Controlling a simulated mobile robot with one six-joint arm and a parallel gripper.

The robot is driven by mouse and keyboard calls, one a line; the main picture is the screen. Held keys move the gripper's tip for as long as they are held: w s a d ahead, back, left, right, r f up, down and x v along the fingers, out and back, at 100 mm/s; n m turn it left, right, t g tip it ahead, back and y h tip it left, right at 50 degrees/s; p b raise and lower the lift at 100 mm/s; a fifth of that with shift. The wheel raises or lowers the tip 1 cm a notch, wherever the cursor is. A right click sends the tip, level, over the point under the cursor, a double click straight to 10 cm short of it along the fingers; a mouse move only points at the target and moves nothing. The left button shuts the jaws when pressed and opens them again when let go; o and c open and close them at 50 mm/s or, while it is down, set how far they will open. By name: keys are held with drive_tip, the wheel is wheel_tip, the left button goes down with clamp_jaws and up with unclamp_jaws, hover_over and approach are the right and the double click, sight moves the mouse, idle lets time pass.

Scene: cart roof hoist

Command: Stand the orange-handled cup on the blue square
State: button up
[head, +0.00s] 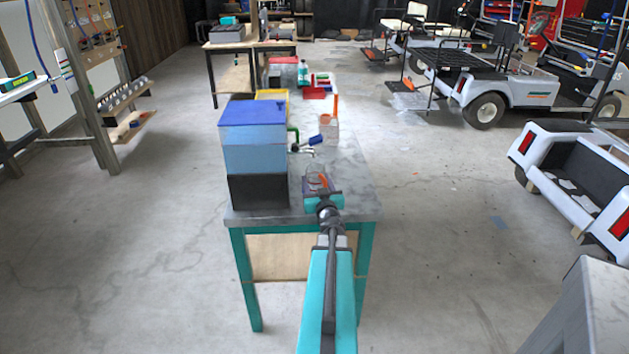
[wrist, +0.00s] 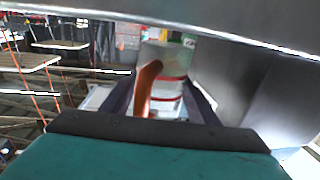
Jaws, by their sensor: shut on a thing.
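The orange-handled cup shows at my gripper in the head view, a pale, see-through body (head: 315,170) above the grey tabletop's near end. In the wrist view its orange handle (wrist: 147,88) stands between my two dark fingers, with a pale body with red bands behind it. My gripper (head: 322,187) is shut on the cup; the fingers also show in the wrist view (wrist: 160,100). I cannot tell whether the cup touches the tabletop. A flat blue top (head: 252,111) covers the box stack left of my gripper. I cannot tell whether this is the blue square.
The box stack (head: 257,155) stands close left on the grey table (head: 358,190). Behind my gripper are a blue-ended tool (head: 315,141), an orange-rimmed container (head: 328,119), a yellow tray (head: 272,94) and red bins (head: 316,92). White carts (head: 570,180) stand right; the floor between is clear.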

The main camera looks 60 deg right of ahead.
sight(314, 180)
drive_tip(key=x, duration=0.3)
drive_tip(key=shift+w+d, duration=0.2)
drive_tip(key=shift+d, duration=0.05)
drive_tip(key=shift+a+f, duration=0.15)
drive_tip(key=shift+f, duration=0.55)
drive_tip(key=shift+f, duration=0.2)
drive_tip(key=o, duration=1)
drive_tip(key=shift+o, duration=0.2)
drive_tip(key=shift+r, duration=0.1)
